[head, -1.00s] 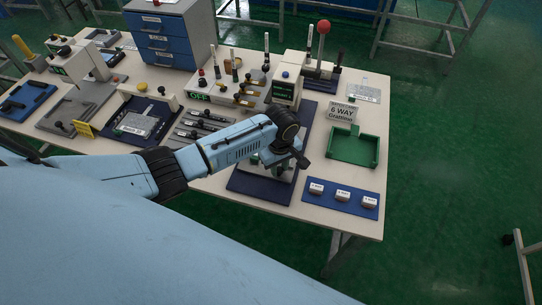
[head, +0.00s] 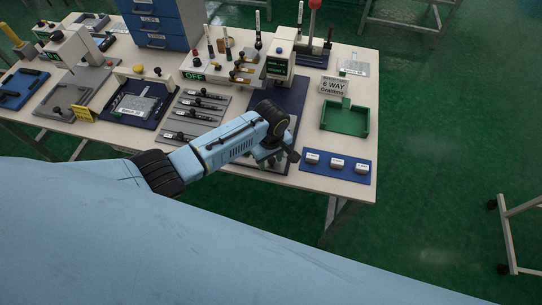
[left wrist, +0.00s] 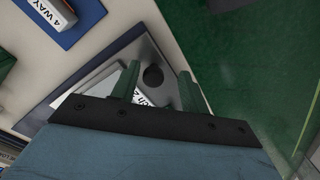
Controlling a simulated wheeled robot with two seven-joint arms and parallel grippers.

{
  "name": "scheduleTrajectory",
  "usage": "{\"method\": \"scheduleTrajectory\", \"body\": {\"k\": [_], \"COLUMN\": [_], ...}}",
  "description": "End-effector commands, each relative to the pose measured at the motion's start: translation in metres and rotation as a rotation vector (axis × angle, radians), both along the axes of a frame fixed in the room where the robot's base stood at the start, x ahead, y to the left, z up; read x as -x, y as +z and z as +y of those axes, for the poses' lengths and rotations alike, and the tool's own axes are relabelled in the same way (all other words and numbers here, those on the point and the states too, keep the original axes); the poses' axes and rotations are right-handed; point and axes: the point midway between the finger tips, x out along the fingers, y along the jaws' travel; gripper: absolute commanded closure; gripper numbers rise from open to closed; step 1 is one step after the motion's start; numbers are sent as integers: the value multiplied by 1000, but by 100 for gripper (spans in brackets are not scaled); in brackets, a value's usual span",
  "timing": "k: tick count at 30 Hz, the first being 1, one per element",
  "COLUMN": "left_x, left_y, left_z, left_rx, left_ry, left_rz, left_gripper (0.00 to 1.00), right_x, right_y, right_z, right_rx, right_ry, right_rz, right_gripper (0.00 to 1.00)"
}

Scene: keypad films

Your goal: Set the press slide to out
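The press (head: 279,62) with a small green display stands at the table's middle, on a dark blue base (head: 291,97). The front of the base and the slide are mostly hidden under my left arm in the head view. My left gripper (head: 270,157) points down over that front part. In the left wrist view its two green fingers (left wrist: 158,86) are apart, with a round black knob (left wrist: 153,76) between them. The knob sits on a grey metal slide plate (left wrist: 146,53); a labelled piece lies beside it, partly hidden. Contact with the knob cannot be told. My right gripper is not in view.
A blue plate (head: 308,177) with three labelled white blocks lies to the right of my gripper. A green tray (head: 345,119) and a "6 WAY" sign (head: 334,86) stand behind it. Several slider strips (head: 194,118) lie left of my arm. The table's front edge is close.

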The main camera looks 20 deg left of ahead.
Motion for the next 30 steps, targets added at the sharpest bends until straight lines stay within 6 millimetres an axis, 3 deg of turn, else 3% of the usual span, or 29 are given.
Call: {"method": "scheduleTrajectory", "body": {"k": [3, 11, 24, 30], "left_x": [-2, -3, -3, -2], "left_y": [1, 15, 106, 130], "left_z": [0, -1, -1, 0], "left_rx": [1, 4, 3, 2], "left_ry": [0, 0, -1, 0], "left_rz": [-4, -10, -9, -6], "left_gripper": [55, 55, 55, 55], "right_x": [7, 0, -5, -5], "right_y": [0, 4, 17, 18], "right_z": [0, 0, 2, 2], "right_rx": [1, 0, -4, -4], "right_ry": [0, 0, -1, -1], "right_rz": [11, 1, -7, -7], "right_gripper": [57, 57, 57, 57]}}
